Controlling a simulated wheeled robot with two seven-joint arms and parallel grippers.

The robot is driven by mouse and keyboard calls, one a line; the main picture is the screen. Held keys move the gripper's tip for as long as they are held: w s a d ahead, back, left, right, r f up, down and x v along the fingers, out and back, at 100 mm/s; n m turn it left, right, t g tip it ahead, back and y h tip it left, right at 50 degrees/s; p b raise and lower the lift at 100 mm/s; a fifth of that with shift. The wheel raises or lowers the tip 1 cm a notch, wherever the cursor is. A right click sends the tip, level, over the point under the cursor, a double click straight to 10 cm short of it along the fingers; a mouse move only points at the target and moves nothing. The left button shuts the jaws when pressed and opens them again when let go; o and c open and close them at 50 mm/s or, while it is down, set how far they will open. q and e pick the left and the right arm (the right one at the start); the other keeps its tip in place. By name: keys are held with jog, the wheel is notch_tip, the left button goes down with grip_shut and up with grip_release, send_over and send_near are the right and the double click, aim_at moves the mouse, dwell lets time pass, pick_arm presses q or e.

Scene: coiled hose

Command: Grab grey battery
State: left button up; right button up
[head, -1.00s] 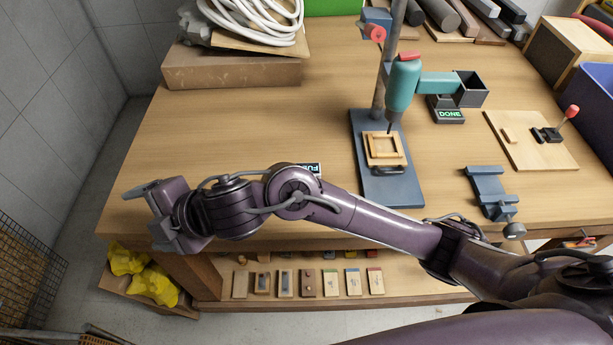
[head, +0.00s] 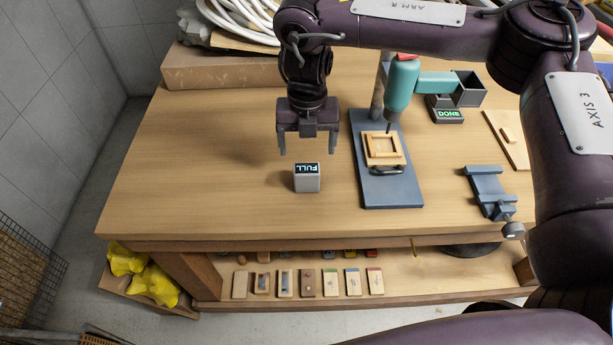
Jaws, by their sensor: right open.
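The grey battery (head: 307,183) is a small light-grey block with a dark display on top reading "FULL". It stands on the wooden workbench (head: 190,165), left of the drill press, near the bench's front. My right gripper (head: 307,152) hangs above and just behind the battery in the picture, fingers pointing down and spread apart. It is open and empty, and I see a gap between the fingertips and the battery. My left gripper is not in view.
A drill press with a blue base (head: 388,190) holds a wooden frame (head: 383,149) to the right. A blue vise (head: 487,190) and a charger reading "DONE" (head: 449,115) are further right. The bench's left side is clear.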

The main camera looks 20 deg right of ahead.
aim_at(307, 168)
notch_tip(307, 168, down, 2)
jog(key=shift+f, duration=0.1)
notch_tip(307, 168, down, 4)
jog(key=shift+f+p, duration=0.1)
jog(key=shift+p, duration=1.05)
jog(key=shift+w+f, duration=0.1)
jog(key=shift+f, duration=0.25)
jog(key=shift+c, duration=0.3)
jog(key=c, duration=1.2)
